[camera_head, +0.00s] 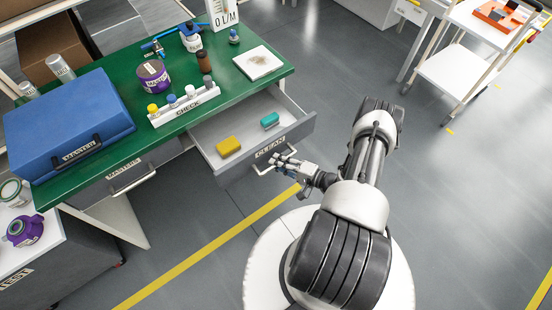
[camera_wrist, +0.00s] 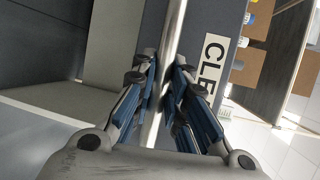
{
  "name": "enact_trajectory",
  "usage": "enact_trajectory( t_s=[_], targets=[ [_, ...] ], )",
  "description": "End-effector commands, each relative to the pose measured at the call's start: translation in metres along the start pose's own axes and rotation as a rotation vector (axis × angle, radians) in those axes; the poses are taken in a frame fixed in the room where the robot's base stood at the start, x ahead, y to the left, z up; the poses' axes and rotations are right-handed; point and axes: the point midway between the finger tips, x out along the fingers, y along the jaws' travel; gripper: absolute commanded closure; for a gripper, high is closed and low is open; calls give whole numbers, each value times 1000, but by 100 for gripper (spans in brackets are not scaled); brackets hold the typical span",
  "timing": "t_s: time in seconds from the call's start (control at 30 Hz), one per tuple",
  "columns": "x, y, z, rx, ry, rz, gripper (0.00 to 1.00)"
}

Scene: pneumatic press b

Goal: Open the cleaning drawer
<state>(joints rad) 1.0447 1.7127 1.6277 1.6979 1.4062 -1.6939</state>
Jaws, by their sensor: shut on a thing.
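The cleaning drawer (camera_head: 240,139), labelled CLEAN, stands pulled out from under the green table in the head view. A yellow sponge (camera_head: 228,146) and a teal block (camera_head: 269,120) lie inside it. Its grey front (camera_wrist: 236,22) with the CLEAN label also shows in the wrist view. My gripper (camera_head: 281,164) is at the drawer's bar handle (camera_head: 262,171). In the wrist view my gripper (camera_wrist: 165,85) has its blue-sided fingers on either side of the metal bar (camera_wrist: 173,30), shut on it. The exact finger contact is partly hidden.
The green table (camera_head: 130,128) holds a blue case (camera_head: 65,125), a rack labelled CHECK (camera_head: 184,106), a purple tin (camera_head: 153,76) and a white tile (camera_head: 259,62). A white cart (camera_head: 460,72) stands at the upper right. The floor right of my arm is clear.

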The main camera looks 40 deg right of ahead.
Motion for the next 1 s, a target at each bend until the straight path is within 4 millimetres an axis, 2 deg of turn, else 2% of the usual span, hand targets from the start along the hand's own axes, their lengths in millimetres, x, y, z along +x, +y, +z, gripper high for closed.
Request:
enact_trajectory(
  t_s=[0.27, 0.3, 0.6, 0.9, 1.0],
  targets=[
    [0, 0, 0, -1, 0, -1, 100],
    [0, 0, 0, -1, 0, 0, 85],
    [0, 0, 0, -1, 0, 0, 65],
    [0, 0, 0, -1, 0, 0, 65],
    [-6, 0, -1, 0, 3, 0, 65]
  ],
)
